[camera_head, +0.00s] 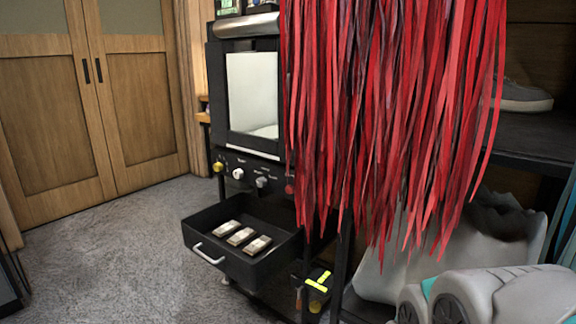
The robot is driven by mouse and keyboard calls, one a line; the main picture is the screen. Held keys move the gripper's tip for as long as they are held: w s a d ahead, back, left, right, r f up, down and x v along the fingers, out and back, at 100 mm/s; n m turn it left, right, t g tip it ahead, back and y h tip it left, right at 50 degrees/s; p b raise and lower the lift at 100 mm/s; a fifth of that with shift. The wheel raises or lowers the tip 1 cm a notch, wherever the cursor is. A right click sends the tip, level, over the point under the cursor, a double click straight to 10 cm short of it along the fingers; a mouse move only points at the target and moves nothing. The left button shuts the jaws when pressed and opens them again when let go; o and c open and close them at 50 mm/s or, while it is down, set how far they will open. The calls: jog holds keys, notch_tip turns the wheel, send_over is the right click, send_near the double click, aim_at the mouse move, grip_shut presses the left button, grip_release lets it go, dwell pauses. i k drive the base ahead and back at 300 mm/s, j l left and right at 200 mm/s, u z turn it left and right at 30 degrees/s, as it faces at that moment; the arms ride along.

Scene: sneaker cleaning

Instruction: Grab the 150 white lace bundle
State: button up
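Three small pale bundles lie in a row in an open black drawer (275,262) with a light handle. They are the left bundle (226,228), the middle bundle (240,237) and the right bundle (257,245). They look whitish with darker bands and may be lace bundles. They are too small for me to read a label, so I cannot tell which is the 150 white one. My gripper is not in view. Rounded grey-white links with a teal part at the lower right look like my own arm.
Long red strips (390,110) hang in front at centre right and hide much behind them. A black cabinet (218,100) with a pale panel and knobs stands above the drawer. A shoe (522,97) sits on a dark shelf. Grey carpet (110,260) is clear at left, before wooden doors (130,90).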

aim_at(240, 236)
jog(key=z, duration=3.8)
jog(key=u, duration=0.3)
jog(key=k+j+u, duration=0.15)
jog(key=u, duration=0.3)
jog(key=k+j+u, duration=0.4)
jog(key=j+u, duration=0.2)
jog(key=u, duration=0.25)
jog(key=k+j, duration=0.15)
jog(key=j, duration=0.25)
jog(key=k+j+u, duration=0.1)
jog(key=j, duration=0.35)
jog(key=k+j, duration=0.2)
jog(key=j, duration=0.2)
jog(key=k+j+u, duration=0.1)
jog(key=j, duration=0.35)
jog(key=k+j, duration=0.15)
jog(key=j, duration=0.25)
jog(key=k+j+u, duration=0.15)
jog(key=j, duration=0.3)
jog(key=k+j, duration=0.1)
jog(key=j, duration=0.35)
jog(key=k+j+u, duration=0.1)
jog(key=j, duration=0.35)
